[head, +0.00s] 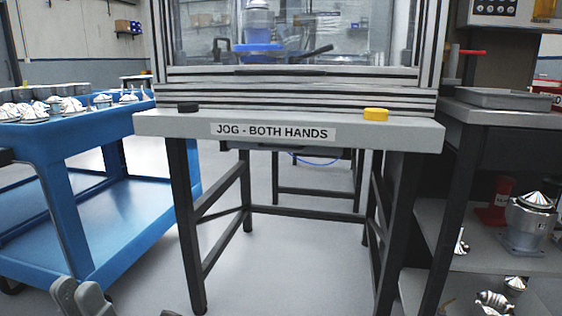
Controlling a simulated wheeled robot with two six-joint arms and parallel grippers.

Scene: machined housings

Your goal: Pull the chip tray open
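Under the bench top labelled "JOG - BOTH HANDS" (273,132), a thin dark edge (262,150) shows in the head view. It looks like the front of the chip tray, sitting back beneath the top. Most of it is hidden by the bench top, and I cannot make out its handle clearly. My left gripper (78,294) shows at the bottom left corner, low and well in front of the bench, far from the tray. Its two grey fingertips are visible, but how far they are apart is unclear.
A blue cart (75,137) with metal parts stands at the left. A black button (188,107) and a yellow button (375,114) sit on the bench top. Dark bench legs (186,230) frame open floor. Shelves with a grey tray (510,99) and housings stand right.

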